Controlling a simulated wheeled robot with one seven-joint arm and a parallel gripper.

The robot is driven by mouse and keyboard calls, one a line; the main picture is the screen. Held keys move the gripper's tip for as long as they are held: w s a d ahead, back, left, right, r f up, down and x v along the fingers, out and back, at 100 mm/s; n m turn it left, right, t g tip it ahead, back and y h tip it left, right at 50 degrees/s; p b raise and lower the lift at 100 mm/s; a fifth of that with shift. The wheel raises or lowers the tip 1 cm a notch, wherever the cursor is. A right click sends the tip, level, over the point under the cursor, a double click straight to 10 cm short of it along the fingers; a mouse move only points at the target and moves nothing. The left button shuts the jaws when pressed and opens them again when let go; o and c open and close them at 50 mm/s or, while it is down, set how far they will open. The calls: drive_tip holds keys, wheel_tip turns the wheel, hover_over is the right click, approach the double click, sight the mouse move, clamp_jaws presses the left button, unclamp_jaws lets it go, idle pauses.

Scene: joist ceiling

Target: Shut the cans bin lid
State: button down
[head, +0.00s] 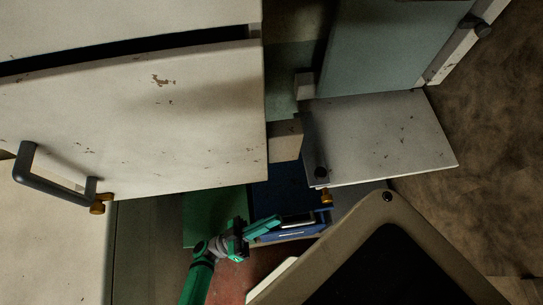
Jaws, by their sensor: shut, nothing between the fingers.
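My gripper (268,226) is at the low middle of the head view, at the end of my green arm. It is shut and empty. Its tip is close beside a blue bin (299,232) with a dark and pale strip along its top; I cannot tell whether they touch. A dark blue panel (275,194) stands just behind it, and a green panel (213,214) is to its left. I cannot read any label, so which one is the cans bin, and how its lid stands, is unclear.
A large worn white door or drawer front (140,125) with a dark handle (52,178) fills the upper left. A worn white panel (385,138) juts out at right of centre. A tan-framed dark panel (385,265) fills the lower right. Brown floor (500,150) shows at far right.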

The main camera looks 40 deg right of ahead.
drive_tip(key=w+r+v, duration=0.1)
drive_tip(key=v, duration=0.8)
drive_tip(key=s+a+r+n+t+y, duration=0.1)
drive_tip(key=s+r+n+t+y, duration=0.1)
drive_tip(key=r+n+t+y, duration=0.3)
drive_tip(key=s+a+r+n+t+y, duration=0.2)
drive_tip(key=r+n+t+y, duration=0.4)
drive_tip(key=t+y, duration=1.1)
drive_tip(key=n, duration=0.4)
drive_tip(key=shift+s+n+t, duration=0.3)
drive_tip(key=shift+s+n, duration=0.05)
drive_tip(key=shift+n, duration=0.05)
